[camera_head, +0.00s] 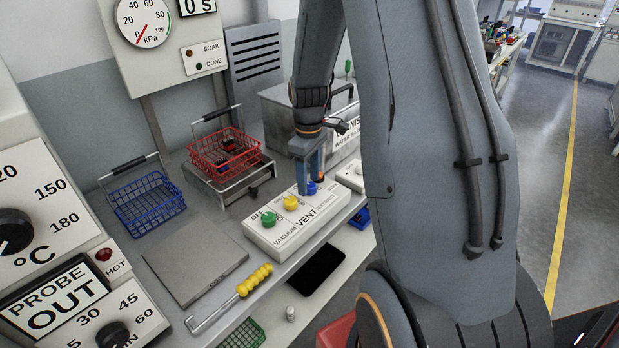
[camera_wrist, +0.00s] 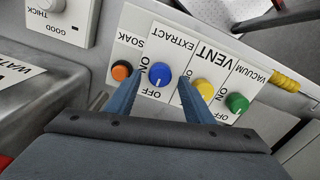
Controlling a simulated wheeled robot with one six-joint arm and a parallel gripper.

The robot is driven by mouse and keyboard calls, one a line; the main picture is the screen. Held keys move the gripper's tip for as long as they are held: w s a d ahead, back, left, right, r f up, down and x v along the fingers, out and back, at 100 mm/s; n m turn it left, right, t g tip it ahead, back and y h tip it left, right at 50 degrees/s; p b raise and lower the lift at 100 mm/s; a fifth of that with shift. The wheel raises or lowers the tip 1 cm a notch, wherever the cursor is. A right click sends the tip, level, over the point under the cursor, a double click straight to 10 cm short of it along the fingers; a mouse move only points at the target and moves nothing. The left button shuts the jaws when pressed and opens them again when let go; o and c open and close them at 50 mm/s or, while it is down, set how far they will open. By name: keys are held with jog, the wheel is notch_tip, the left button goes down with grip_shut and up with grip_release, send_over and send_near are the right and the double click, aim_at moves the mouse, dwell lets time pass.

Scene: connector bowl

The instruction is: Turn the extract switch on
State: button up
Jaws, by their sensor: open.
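The extract switch is a blue round knob (camera_wrist: 160,74) on a white control box (camera_head: 285,238), under the EXTRACT label in the wrist view. Its white mark points toward OFF. In the head view the blue knob (camera_head: 311,188) is partly behind my finger. My gripper (camera_wrist: 159,80) is open, with one blue finger on each side of the knob. In the head view my gripper (camera_head: 309,183) points down at the box. I cannot tell whether the fingers touch the knob.
A yellow vent knob (camera_wrist: 203,91) is close beside one finger; a green vacuum knob (camera_wrist: 237,103) lies beyond. An orange soak knob (camera_wrist: 122,70) is near the other finger. A yellow-handled hook (camera_head: 254,281) lies in front of the box. Red (camera_head: 224,155) and blue baskets (camera_head: 150,204) stand to the left.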

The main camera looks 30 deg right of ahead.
jog(key=shift+d+f, duration=0.1)
jog(key=shift+f, duration=0.3)
jog(key=shift+c, duration=0.5)
jog(key=c, duration=1)
jog(key=shift+o, duration=0.3)
